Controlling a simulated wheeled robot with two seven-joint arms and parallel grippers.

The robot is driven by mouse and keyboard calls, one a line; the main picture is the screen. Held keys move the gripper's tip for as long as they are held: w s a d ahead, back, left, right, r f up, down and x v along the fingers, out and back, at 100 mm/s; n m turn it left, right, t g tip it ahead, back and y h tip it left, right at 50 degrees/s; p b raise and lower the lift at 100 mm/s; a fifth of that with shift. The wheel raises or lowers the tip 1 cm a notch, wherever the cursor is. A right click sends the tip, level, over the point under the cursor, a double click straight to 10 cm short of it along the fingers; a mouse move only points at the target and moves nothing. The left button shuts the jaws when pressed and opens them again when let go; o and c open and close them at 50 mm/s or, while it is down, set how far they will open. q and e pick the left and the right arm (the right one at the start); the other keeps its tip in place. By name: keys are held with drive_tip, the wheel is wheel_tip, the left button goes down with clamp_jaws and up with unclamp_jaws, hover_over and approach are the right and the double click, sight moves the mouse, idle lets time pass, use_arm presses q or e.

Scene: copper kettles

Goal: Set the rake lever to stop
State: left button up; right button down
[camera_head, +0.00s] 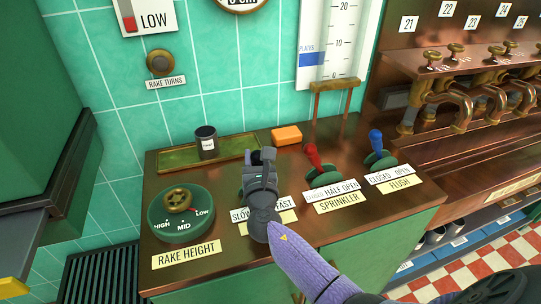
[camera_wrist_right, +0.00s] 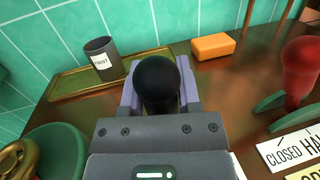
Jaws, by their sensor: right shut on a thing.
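The rake lever has a round black knob (camera_wrist_right: 157,85), seen between the two fingers in the right wrist view. My right gripper (camera_head: 262,160) reaches down over this lever and is shut on the knob. In the head view the gripper hides most of the lever. The lever's label (camera_head: 243,215) shows "SLOW" at left and "FAST" at right, with its middle covered, so I cannot read the stop mark or tell the lever's exact setting. My left gripper is not in view.
A red sprinkler lever (camera_head: 312,155) and a blue flush lever (camera_head: 376,141) stand to the right. The rake height dial (camera_head: 176,218) is at left. Behind are a dark cup (camera_head: 206,142) on a brass tray (camera_head: 172,160) and an orange block (camera_head: 287,136).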

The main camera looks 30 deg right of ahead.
drive_tip(key=shift+a, duration=0.2)
drive_tip(key=shift+c, duration=1.6)
unclamp_jaws()
drive_tip(key=p+v, duration=0.1)
drive_tip(key=v, duration=0.9)
drive_tip(key=shift+f+p, duration=0.1)
drive_tip(key=shift+p, duration=0.2)
